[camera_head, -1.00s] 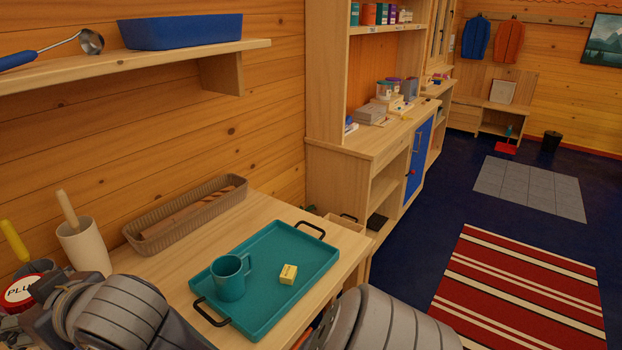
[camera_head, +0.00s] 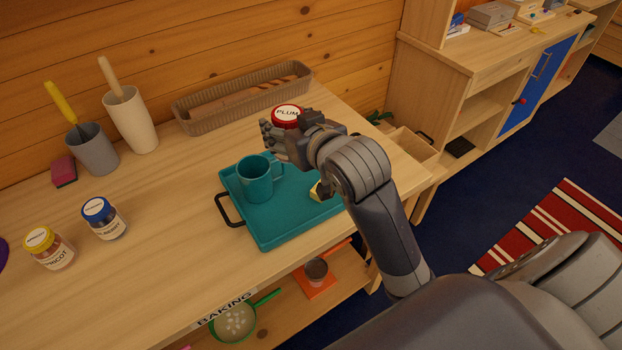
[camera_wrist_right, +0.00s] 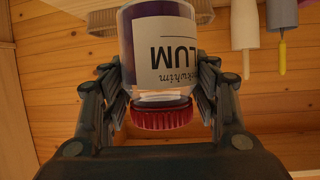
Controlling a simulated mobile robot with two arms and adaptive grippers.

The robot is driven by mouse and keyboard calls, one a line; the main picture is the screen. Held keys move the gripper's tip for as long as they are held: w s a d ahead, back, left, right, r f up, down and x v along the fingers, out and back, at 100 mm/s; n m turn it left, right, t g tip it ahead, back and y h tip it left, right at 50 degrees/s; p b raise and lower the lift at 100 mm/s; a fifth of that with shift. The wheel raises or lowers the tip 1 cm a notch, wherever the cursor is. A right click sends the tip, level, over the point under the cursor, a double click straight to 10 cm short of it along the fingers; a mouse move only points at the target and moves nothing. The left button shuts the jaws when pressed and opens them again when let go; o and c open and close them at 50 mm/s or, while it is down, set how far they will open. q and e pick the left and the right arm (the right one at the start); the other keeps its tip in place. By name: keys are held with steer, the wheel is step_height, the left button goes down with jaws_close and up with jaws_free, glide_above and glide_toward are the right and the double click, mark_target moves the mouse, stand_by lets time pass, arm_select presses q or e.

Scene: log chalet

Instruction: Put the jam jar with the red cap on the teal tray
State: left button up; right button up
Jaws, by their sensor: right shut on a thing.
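The jam jar with the red cap (camera_head: 287,113), its lid marked PLUM, is held in my right gripper (camera_head: 279,138). In the right wrist view the fingers of the right gripper (camera_wrist_right: 163,85) are shut on both sides of the jar (camera_wrist_right: 163,40), near its cap. In the head view the gripper hides most of the jar. The jar is above the back part of the teal tray (camera_head: 275,228); the gap beneath it cannot be judged. My left gripper is not in view.
A long basket (camera_head: 225,103) stands behind. Blue-capped (camera_head: 103,217) and yellow-capped (camera_head: 48,247) jars stand left. The tray's front middle is clear.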

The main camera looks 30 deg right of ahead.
steer(key=shift+h, duration=0.3)
steer(key=d+f, duration=0.1)
steer(key=f, duration=0.3)
steer(key=s+d+f+b, duration=0.1)
steer(key=f, duration=0.2)
steer(key=shift+d, duration=0.35)
step_height(320, 180, down, 4)
steer(key=s+d, duration=0.1)
steer(key=d, duration=0.1)
steer(key=w+d+f, duration=0.1)
steer(key=w+d, duration=0.2)
steer(key=w+d+f+p, duration=0.1)
steer(key=w+d+f, duration=0.1)
steer(key=w+d, duration=0.2)
steer(key=w+d+f+p, duration=0.1)
steer(key=w+d+f, duration=0.1)
steer(key=w+d, duration=0.2)
steer(key=shift+w, duration=0.25)
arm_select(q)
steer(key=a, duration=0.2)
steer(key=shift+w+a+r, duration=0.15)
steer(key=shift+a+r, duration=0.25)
arm_select(e)
steer(key=shift+f, duration=0.4)
steer(key=shift+f, duration=0.1)
steer(key=o, duration=1.4)
steer(key=shift+f, duration=0.1)
